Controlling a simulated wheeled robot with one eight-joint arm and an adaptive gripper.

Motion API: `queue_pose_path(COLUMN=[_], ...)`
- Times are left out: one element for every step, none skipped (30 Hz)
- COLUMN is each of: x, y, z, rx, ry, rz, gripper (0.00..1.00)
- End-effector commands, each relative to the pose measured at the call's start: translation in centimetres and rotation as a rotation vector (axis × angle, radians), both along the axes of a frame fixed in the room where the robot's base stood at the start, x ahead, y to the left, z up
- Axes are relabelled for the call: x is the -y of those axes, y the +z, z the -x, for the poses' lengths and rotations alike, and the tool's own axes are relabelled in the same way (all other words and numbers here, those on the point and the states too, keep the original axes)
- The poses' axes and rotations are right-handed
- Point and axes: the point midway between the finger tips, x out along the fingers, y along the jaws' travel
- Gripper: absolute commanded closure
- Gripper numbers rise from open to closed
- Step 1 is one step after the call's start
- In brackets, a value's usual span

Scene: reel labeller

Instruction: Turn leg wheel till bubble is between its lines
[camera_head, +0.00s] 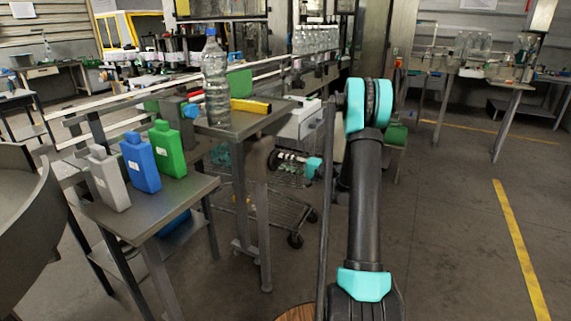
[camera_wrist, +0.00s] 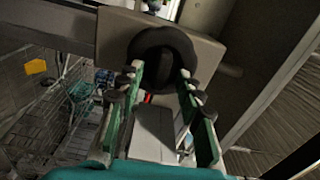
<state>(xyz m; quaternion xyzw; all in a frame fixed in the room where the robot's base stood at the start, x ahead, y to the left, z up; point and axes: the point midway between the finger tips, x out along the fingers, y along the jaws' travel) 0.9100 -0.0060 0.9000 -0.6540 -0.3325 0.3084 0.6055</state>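A dark round wheel (camera_wrist: 165,37) sits on a beige-grey block in the wrist view, straight ahead of my gripper (camera_wrist: 162,72). My gripper's two fingers are spread apart, with their tips in front of the wheel's lower part. I cannot tell whether they touch it. In the head view my gripper (camera_head: 284,159) is low beside the leg (camera_head: 258,205) of a small metal table (camera_head: 232,127); the wheel cannot be made out there. A yellow bar (camera_head: 250,105) with a red end lies on that table. No bubble or lines can be made out.
A clear bottle (camera_head: 215,85) stands on the table. Grey, blue (camera_head: 140,162) and green bottles stand on a lower table at left. A wire cart (camera_head: 275,210) is behind the leg. Open floor (camera_head: 450,230) lies to the right.

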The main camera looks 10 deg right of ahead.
Motion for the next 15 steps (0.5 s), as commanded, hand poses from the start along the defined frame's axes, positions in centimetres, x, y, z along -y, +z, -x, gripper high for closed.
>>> queue_pose_path(x=[0.0, 0.0, 0.0, 0.0, 0.0, 0.0, 0.1, 0.2, 0.5, 0.7, 1.0, 1.6, 2.0, 2.4, 3.1], y=[0.0, 0.0, 0.0, 0.0, 0.0, 0.0, 0.0, 0.0, 0.0, 0.0, 0.0, 0.0, 0.0, 0.0, 0.0], z=[0.0, 0.0, 0.0, 0.0, 0.0, 0.0, 0.1, 0.2, 0.3, 0.5, 0.7, 1.1, 1.4, 1.7, 2.2], rx=[0.000, 0.000, 0.000, 0.000, 0.000, 0.001, 0.000, 0.001, 0.001, 0.000, 0.000, 0.000, 0.000, 0.000, 0.000], ry=[0.000, 0.000, 0.001, 0.001, 0.001, 0.001, 0.000, 0.000, 0.000, -0.001, -0.001, -0.002, -0.003, -0.002, -0.004], rz=[0.000, 0.000, 0.000, 0.000, 0.000, -0.001, 0.000, -0.001, -0.001, 0.000, 0.000, 0.000, 0.000, 0.000, 0.000], gripper=[0.64, 0.64, 0.64, 0.64, 0.64, 0.64, 0.64, 0.64, 0.64, 0.64, 0.64, 0.64, 0.64, 0.64, 0.64])
